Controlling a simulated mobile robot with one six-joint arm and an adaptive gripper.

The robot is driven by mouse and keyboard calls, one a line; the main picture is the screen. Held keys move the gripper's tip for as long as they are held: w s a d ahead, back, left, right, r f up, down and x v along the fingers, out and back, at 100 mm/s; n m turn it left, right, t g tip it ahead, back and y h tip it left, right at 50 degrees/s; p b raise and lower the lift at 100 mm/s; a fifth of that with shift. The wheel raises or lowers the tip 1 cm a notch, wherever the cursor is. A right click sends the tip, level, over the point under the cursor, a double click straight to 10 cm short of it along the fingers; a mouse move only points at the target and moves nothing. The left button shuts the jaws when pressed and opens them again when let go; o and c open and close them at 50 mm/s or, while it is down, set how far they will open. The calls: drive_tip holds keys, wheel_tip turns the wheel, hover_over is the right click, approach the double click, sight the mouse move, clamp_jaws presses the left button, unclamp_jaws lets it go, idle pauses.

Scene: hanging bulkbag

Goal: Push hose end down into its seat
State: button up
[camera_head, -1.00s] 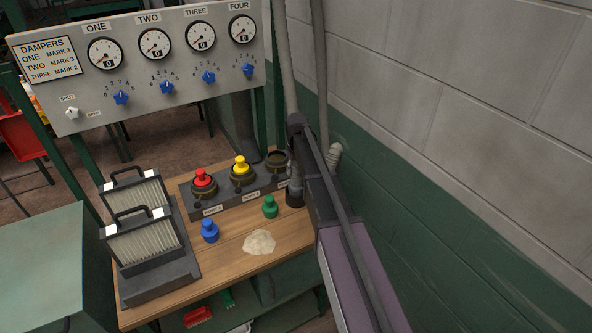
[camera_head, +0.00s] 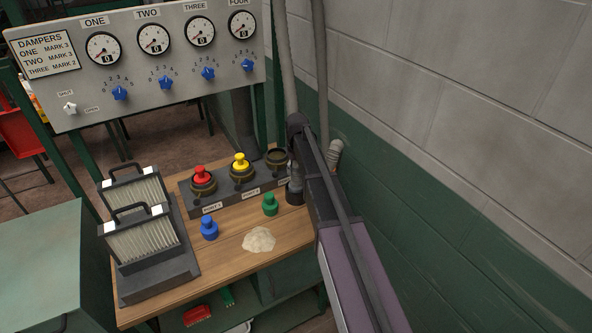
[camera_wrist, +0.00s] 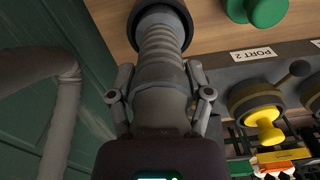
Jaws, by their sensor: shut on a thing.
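The grey ribbed hose end (camera_wrist: 160,50) runs up the middle of the wrist view, and its far end meets a dark round seat (camera_wrist: 160,14). My gripper (camera_wrist: 161,78) is shut on the hose end, with one finger on either side. In the head view the hose end (camera_head: 295,180) stands about upright at the dark seat (camera_head: 295,198), at the bench's right edge. My arm hides part of both there. I cannot tell how deep the hose end sits.
A port block (camera_head: 217,207) with a red plug (camera_head: 202,175), a yellow plug (camera_head: 240,165) and one port without a plug stands left of the seat. A green plug (camera_head: 270,204), a blue plug (camera_head: 208,228) and pale powder (camera_head: 259,240) lie in front. A wall (camera_head: 440,190) rises at right.

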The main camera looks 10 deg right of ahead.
drive_tip(key=shift+f, duration=0.15)
drive_tip(key=o, duration=1.3)
drive_tip(key=shift+o, duration=0.2)
drive_tip(key=shift+s, duration=0.1)
drive_tip(key=s+m, duration=0.1)
drive_tip(key=s, duration=2.7)
drive_tip(key=shift+s+a+m, duration=0.2)
drive_tip(key=shift+s+m, duration=0.15)
drive_tip(key=shift+m, duration=0.05)
